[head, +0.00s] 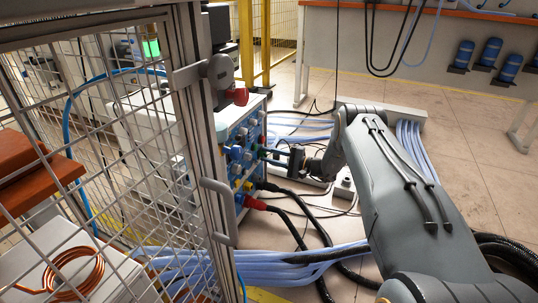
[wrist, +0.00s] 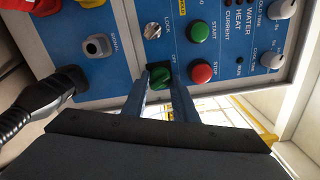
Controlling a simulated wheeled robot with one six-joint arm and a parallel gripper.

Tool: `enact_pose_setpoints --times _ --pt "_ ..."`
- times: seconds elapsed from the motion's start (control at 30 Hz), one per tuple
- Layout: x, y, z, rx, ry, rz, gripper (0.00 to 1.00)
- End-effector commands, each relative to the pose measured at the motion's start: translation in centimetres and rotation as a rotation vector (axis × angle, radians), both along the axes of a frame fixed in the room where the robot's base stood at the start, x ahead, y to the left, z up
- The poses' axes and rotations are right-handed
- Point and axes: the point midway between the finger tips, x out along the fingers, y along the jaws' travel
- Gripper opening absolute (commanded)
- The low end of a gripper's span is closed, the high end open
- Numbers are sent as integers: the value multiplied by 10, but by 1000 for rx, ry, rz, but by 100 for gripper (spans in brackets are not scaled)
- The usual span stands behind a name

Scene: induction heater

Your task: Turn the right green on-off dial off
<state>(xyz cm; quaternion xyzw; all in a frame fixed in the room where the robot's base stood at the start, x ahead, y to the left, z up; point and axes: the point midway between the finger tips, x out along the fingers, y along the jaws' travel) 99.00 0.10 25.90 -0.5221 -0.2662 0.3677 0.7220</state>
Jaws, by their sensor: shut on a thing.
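The green dial (wrist: 160,80) is on the blue control panel (wrist: 118,75) in the wrist view, just below the lock switch (wrist: 152,31). My gripper (wrist: 162,84) has one finger on each side of the dial and is shut on it. In the head view, my gripper (head: 270,155) reaches left to the panel face (head: 240,157) of the white machine. The dial is too small there to make out clearly.
A green start button (wrist: 198,31) and a red stop button (wrist: 201,73) sit close right of the dial. A black plug and cable (wrist: 40,105) are at left. A mesh gate (head: 190,130) stands left of my arm. Blue hoses (head: 270,265) lie on the floor.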

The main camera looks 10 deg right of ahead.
Motion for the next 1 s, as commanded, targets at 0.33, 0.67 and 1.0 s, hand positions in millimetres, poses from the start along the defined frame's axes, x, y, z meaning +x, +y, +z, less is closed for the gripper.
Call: enact_pose_setpoints --times 0.33,0.67,1.0 --pt "-1 -1 -1 -137 -185 0 4" --pt "-1 -1 -1 -191 -259 -1 4" --pt "-1 -1 -2 -198 -268 -1 4"
